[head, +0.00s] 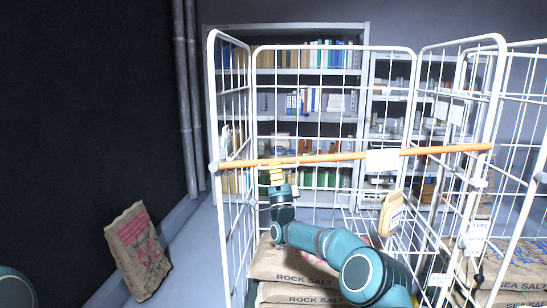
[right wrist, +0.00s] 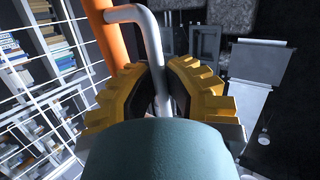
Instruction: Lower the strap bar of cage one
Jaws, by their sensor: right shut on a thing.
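The orange strap bar (head: 330,157) runs nearly level across the front of the white wire cage (head: 214,110) holding rock salt sacks. It ends at the cage's left and right front posts, and a white label (head: 382,160) is on it. My right gripper (head: 277,174) is at the bar's left part, with yellow fingers. In the right wrist view, the fingers (right wrist: 163,82) are shut on a grey bent handle (right wrist: 152,45) attached beside the orange bar (right wrist: 107,35). The fingers hide the handle's lower part. My left gripper is not in view.
Rock salt sacks (head: 300,276) lie low in the cage. A second cage (head: 500,120) with sea salt sacks (head: 520,282) stands at the right. A loose sack (head: 138,250) leans by the dark wall at left. Shelves (head: 300,28) stand behind. Floor shows left of the cage.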

